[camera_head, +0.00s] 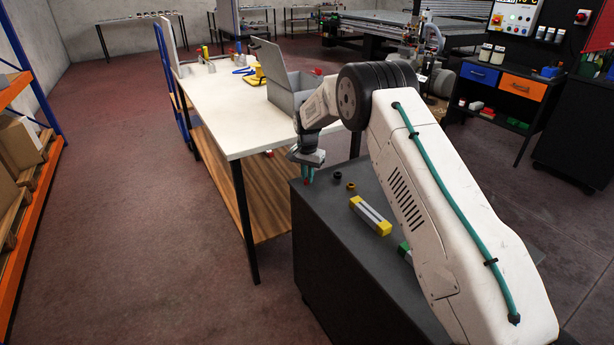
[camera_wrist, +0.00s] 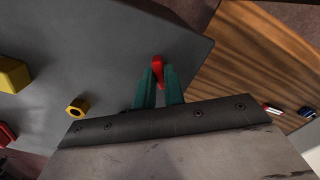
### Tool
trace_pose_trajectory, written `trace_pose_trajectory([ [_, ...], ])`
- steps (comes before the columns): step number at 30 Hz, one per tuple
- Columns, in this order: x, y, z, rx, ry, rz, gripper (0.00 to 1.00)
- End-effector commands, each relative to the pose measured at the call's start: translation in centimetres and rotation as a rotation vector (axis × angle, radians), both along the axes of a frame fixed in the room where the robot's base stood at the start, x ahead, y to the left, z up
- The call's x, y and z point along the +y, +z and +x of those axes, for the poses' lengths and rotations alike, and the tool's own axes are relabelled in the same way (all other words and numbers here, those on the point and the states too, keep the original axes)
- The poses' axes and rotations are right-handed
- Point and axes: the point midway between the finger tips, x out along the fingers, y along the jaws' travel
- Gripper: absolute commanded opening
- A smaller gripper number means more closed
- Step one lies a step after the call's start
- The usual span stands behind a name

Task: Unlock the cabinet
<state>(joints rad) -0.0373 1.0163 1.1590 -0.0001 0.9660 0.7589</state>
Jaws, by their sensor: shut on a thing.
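My gripper (camera_head: 308,174) is over the far left corner of a dark grey cabinet-like block (camera_head: 325,250). Its teal fingers (camera_wrist: 158,80) are closed around a small red piece (camera_wrist: 157,64), whose rounded tip sticks out between them. The red piece may be a key, but its shape is mostly hidden by the fingers. In the wrist view the grey top (camera_wrist: 110,45) lies under the fingers. No lock or keyhole is visible on the block.
Floor on the left is clear.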

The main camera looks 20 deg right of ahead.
Motion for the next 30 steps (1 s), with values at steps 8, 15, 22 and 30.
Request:
trace_pose_trajectory([
  [8,0.01,0.0,-0.03,0.001,0.262,0.001,0.0],
  [15,0.01,0.0,-0.03,0.001,0.49,0.001,0.0],
  [22,0.01,0.0,-0.04,0.001,0.695,0.001,0.0],
  [30,0.01,0.0,-0.04,0.001,0.878,0.001,0.0],
])
